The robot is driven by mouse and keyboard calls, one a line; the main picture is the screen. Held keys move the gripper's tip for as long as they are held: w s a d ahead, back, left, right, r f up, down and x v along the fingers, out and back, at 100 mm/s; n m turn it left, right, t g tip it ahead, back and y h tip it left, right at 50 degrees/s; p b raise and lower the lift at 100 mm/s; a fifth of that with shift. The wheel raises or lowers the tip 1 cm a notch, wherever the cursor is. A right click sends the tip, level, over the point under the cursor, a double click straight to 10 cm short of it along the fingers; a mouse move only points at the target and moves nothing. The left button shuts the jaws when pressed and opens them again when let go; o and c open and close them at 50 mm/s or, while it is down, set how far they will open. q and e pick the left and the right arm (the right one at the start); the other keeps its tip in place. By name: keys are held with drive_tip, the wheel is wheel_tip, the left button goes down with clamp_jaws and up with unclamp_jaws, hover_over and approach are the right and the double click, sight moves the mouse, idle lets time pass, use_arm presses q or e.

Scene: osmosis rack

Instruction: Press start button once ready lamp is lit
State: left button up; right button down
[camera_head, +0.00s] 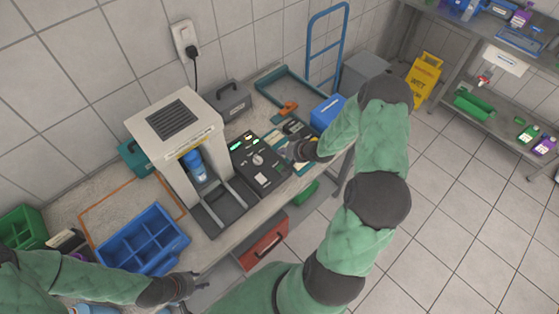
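The black control box (270,171) stands on the bench in the middle, with a pale round dial (257,159) on top. Which is the ready lamp and which the start button is too small to tell. My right gripper (291,151) is low at the box's right side; whether it touches is unclear. My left gripper (188,286) is at the bench's front edge, away from the box. The fingers of both are too small to read.
A cream machine (176,122) holding a blue container (194,164) stands left of the box. A blue divided tray (143,240) is at front left. A grey case (229,102) and blue bin (327,111) are behind. A yellow wet-floor sign (424,77) stands on the open floor.

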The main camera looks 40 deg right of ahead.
drive_tip(key=shift+a, duration=0.1)
drive_tip(key=shift+f, duration=0.1)
drive_tip(key=b, duration=0.8)
approach(278, 166)
drive_tip(key=w, duration=0.1)
drive_tip(key=w+f, duration=0.1)
drive_tip(key=w, duration=0.1)
drive_tip(key=w+a+f, duration=0.1)
drive_tip(key=shift+w+f, duration=0.1)
drive_tip(key=shift+w, duration=0.2)
drive_tip(key=shift+d+f, duration=0.1)
drive_tip(key=shift+f, duration=0.3)
drive_tip(key=shift+f, duration=0.15)
idle(0.3)
drive_tip(key=shift+f, duration=0.3)
drive_tip(key=shift+f+b, duration=0.35)
drive_tip(key=shift+b, duration=0.05)
idle(0.7)
drive_tip(key=shift+r, duration=0.1)
drive_tip(key=shift+r+p, duration=0.7)
drive_tip(key=shift+p, duration=0.15)
